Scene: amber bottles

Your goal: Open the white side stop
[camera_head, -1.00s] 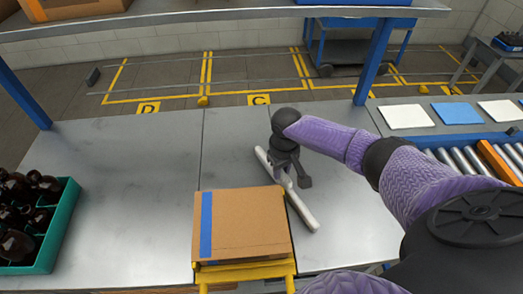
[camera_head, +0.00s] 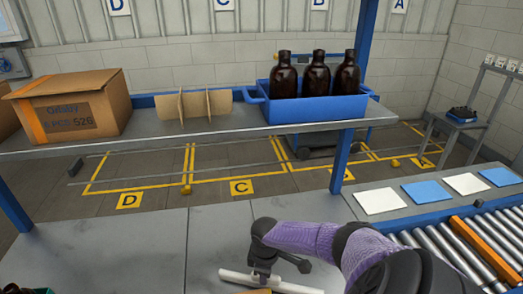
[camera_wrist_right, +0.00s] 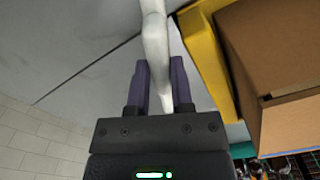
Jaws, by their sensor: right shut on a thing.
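The white side stop (camera_head: 235,277) is a long white bar at the bottom of the head view, lying at a slant just above the grey tabletop. My right gripper (camera_head: 263,274) reaches it from the right and is shut on it. In the right wrist view the white bar (camera_wrist_right: 155,35) runs between the two purple fingers of this gripper (camera_wrist_right: 161,78). The bar's right end lies near the lower frame edge in the head view. My left gripper is not in view.
In the right wrist view a yellow frame (camera_wrist_right: 207,55) and a cardboard box (camera_wrist_right: 270,45) are close beside the bar. A shelf (camera_head: 200,133) carries a blue crate (camera_head: 320,108) with three dark bottles. A roller conveyor (camera_head: 440,255) lies right.

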